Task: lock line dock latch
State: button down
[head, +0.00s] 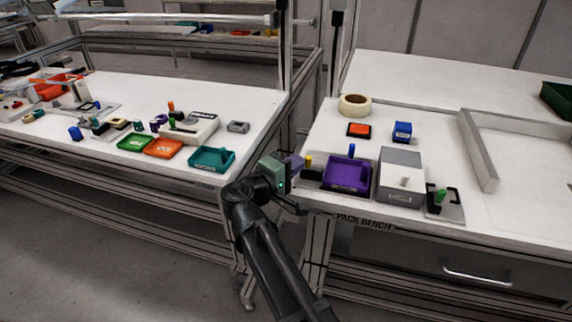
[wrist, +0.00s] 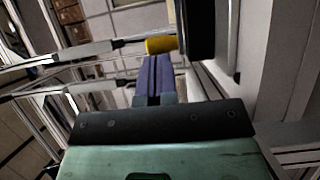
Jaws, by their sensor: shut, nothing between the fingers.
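My gripper (head: 296,163) is at the left front corner of the pack bench, its purple fingers shut and empty. In the wrist view the fingers (wrist: 155,72) lie together, pointing up the picture. Just beyond their tips is a yellow handle (wrist: 161,45) joined to a black body (wrist: 195,30). In the head view this yellow handle (head: 308,161) stands upright on a dark base (head: 312,174) right of the fingers; I cannot tell whether they touch. A green handle (head: 440,194) stands by a black bracket on a grey plate (head: 447,211). Neither is labelled, so which is the latch is unclear.
A purple tray (head: 347,187) and grey box (head: 399,187) stand right of the yellow handle. A tape roll (head: 354,105), orange-topped block (head: 359,130) and blue block (head: 402,131) lie behind. The left bench holds a teal tray (head: 212,166) near a gap between the benches.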

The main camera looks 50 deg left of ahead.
jog(key=shift+w+d, duration=0.5)
jog(key=shift+d, duration=0.35)
jog(key=shift+s+a, duration=0.2)
jog(key=shift+a, duration=0.05)
jog(key=s+a, duration=0.1)
jog(key=s, duration=1.1)
jog(key=shift+s, duration=0.35)
